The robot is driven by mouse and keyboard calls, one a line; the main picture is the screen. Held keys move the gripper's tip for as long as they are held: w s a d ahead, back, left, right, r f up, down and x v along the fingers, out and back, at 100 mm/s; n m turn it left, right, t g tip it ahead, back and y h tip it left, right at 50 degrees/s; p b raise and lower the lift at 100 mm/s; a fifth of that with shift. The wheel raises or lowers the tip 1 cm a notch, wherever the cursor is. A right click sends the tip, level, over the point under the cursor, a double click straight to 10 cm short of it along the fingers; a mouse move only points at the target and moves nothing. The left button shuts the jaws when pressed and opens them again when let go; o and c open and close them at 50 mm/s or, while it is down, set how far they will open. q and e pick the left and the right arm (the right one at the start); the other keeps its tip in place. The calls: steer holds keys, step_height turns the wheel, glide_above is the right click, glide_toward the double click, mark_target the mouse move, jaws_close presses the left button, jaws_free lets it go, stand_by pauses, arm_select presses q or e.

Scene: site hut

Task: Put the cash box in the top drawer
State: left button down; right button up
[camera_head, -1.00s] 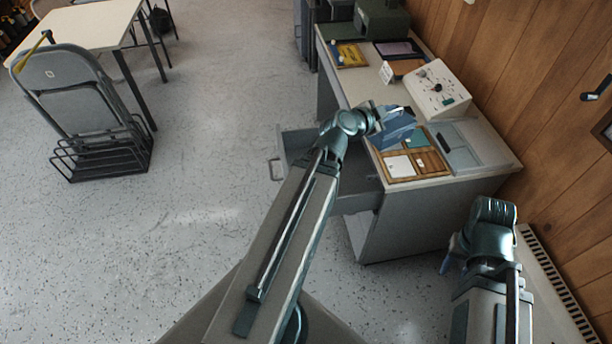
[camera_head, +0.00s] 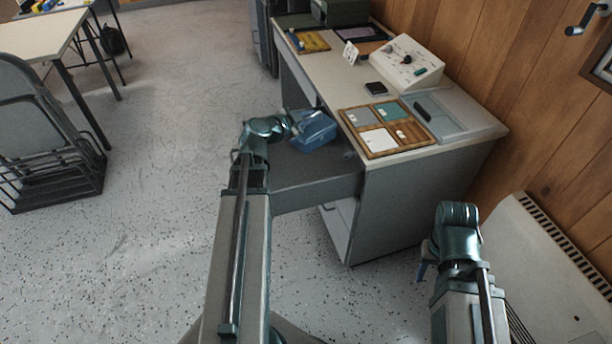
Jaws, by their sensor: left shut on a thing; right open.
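The blue cash box (camera_head: 315,131) is held by my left gripper (camera_head: 293,123), which is shut on it. The box is over the open top drawer (camera_head: 310,188), near the drawer's back part by the desk's front edge. I cannot tell whether it touches the drawer floor. The drawer is pulled out from the grey desk (camera_head: 400,204), and the part of it that shows looks empty. My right gripper (camera_head: 426,264) is open and empty at the lower right, in front of the wall heater; its fingers are partly hidden.
The desk top holds a wooden board with coloured panels (camera_head: 386,129), a grey flat case (camera_head: 452,118), a white control box (camera_head: 407,62) and a small black item (camera_head: 376,88). A heater (camera_head: 545,262) stands along the wall at right. A folding chair (camera_head: 40,130) is at left; open floor lies between.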

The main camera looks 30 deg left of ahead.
arm_select(q)
steer(key=shift+a+f, duration=0.4)
steer(key=shift+f, duration=0.15)
arm_select(e)
steer(key=shift+f, duration=0.55)
arm_select(q)
steer(key=shift+s, duration=0.1)
steer(key=shift+f+b, duration=0.5)
steer(key=shift+b, duration=0.25)
step_height(320, 180, down, 14)
steer(key=b, duration=1.4)
steer(key=w, duration=0.8)
steer(key=shift+d+f, duration=0.1)
steer(key=shift+d, duration=0.3)
arm_select(e)
step_height(320, 180, down, 15)
steer(key=shift+d, duration=0.1)
